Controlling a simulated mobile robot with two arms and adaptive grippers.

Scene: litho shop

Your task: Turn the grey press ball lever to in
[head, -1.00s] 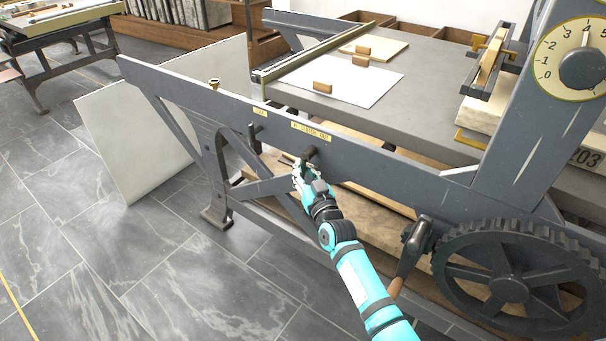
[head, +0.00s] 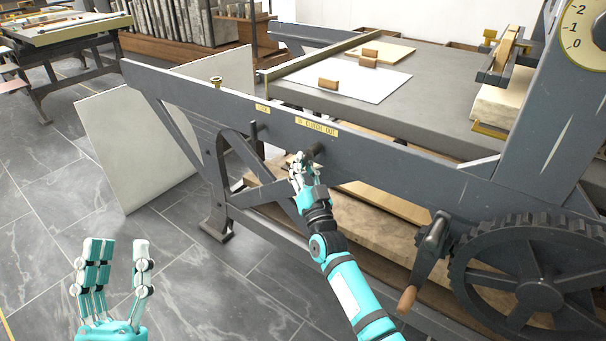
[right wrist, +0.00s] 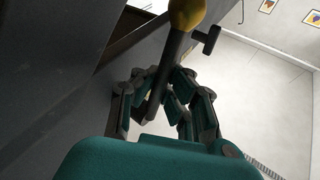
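The grey press (head: 390,158) carries a label reading IN CLUTCH OUT (head: 317,127) on its side rail. A dark peg (head: 317,150) sticks out below that label. My right gripper (head: 300,163) is just left of and below this peg. In the right wrist view, a dark lever shaft with a yellow ball (right wrist: 186,13) at its top runs down between the fingers of my right gripper (right wrist: 163,80). How firmly they close on it is unclear. In the head view the hand hides most of the lever. My left gripper (head: 115,262) is open and empty, fingers up, at the lower left.
A second peg (head: 258,130) sits left on the rail, under a small label. A crank handle (head: 408,299) and a toothed wheel (head: 535,290) are at the right. A pale board (head: 150,140) leans against the press. The floor at left is open.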

